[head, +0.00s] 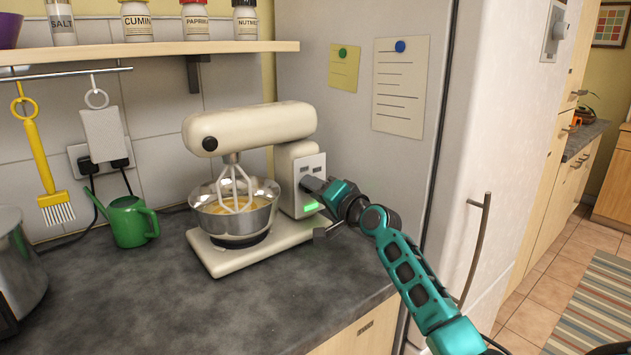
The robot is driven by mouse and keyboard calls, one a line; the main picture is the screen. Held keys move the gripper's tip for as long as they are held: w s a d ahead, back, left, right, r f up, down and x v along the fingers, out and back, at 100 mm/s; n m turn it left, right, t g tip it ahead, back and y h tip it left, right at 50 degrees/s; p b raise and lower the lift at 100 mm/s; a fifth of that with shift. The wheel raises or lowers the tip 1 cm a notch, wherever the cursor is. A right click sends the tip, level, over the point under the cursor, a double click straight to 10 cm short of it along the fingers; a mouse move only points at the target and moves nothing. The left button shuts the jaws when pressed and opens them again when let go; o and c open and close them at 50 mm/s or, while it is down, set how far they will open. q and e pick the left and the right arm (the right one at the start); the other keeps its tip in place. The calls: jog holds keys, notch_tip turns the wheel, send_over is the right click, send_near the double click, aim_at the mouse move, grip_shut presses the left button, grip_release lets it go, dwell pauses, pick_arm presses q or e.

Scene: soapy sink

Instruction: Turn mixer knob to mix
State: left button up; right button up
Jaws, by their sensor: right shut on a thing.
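A cream stand mixer (250,122) stands on the dark counter, its head lowered. Its whisk (236,190) reaches into a steel bowl (262,214) holding a yellow mix. My right gripper (313,185) is at the side of the mixer's column, shut on the mixer knob, which its fingers hide. A green light (311,207) glows on the column just below the gripper. A small lever (328,231) sticks out lower on the mixer's right side. My left gripper is out of view.
The grey fridge side (345,115) with pinned notes rises behind my right arm. A green watering can (130,222) and a steel pot (14,262) stand on the left. The front counter (185,318) is clear. A spice shelf (150,52) hangs above.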

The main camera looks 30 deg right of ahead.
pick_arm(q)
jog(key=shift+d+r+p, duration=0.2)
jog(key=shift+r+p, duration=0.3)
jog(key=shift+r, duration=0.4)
pick_arm(e)
jog(key=shift+m, duration=1.1)
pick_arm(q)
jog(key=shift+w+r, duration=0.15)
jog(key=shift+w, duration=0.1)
pick_arm(e)
jog(key=o, duration=1)
jog(key=shift+o, duration=0.2)
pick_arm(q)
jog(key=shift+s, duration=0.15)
pick_arm(e)
jog(key=shift+s, duration=0.1)
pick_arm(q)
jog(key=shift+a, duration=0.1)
pick_arm(e)
jog(key=s+d, duration=0.1)
jog(key=s, duration=1.1)
jog(key=shift+s, duration=0.35)
